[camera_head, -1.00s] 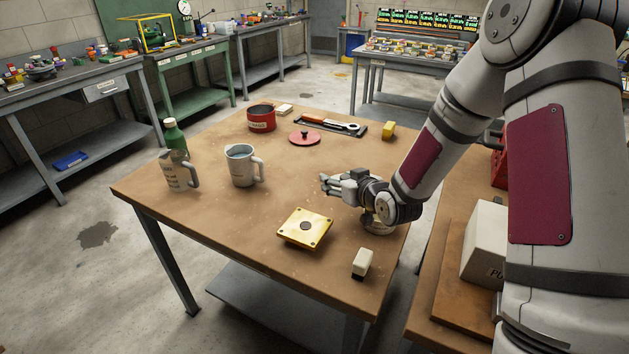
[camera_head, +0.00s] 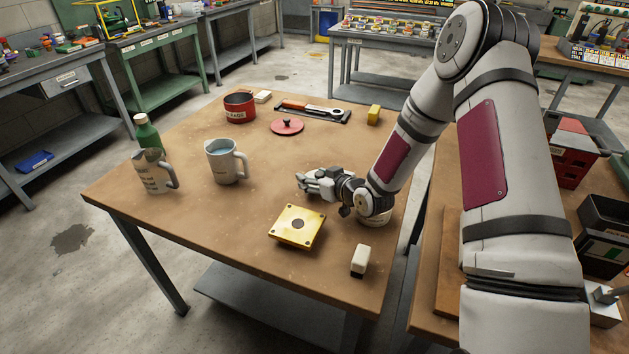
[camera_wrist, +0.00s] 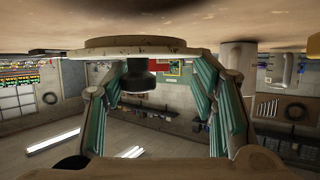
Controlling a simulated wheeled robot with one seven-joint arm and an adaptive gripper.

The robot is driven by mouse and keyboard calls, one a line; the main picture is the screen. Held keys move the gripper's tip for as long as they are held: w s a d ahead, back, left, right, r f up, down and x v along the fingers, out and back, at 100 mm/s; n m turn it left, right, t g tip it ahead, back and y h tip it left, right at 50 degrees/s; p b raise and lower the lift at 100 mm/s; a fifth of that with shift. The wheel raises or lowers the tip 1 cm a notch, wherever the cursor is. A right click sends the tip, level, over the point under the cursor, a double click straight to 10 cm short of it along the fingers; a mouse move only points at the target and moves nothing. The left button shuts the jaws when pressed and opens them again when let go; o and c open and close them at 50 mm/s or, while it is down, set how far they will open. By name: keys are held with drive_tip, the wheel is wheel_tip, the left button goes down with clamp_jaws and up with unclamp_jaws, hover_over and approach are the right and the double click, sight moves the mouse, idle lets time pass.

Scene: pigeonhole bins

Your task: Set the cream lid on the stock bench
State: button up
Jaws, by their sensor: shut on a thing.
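My gripper (camera_head: 312,184) is low over the brown table (camera_head: 190,215), with its fingers pointing left. In the wrist view my gripper (camera_wrist: 163,100) has teal pads on both sides of the cream lid (camera_wrist: 120,47), a flat disc with a dark knob (camera_wrist: 139,76). The gripper is shut on the lid. In the head view the fingers mostly hide the lid. Whether the lid touches the table is unclear. A cream round pot (camera_head: 375,219) stands under my wrist. I cannot tell which surface is the stock bench.
A brass plate (camera_head: 299,227) and white block (camera_head: 360,260) lie in front. A mug (camera_head: 224,162), jug (camera_head: 152,172) and green bottle (camera_head: 147,132) stand left. A red pot (camera_head: 239,107), red lid (camera_head: 287,126) and yellow block (camera_head: 373,115) are behind. The table's middle is clear.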

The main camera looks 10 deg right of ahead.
drive_tip(key=shift+f, duration=0.6)
drive_tip(key=shift+f, duration=0.5)
drive_tip(key=shift+f, duration=0.1)
drive_tip(key=o, duration=1.1)
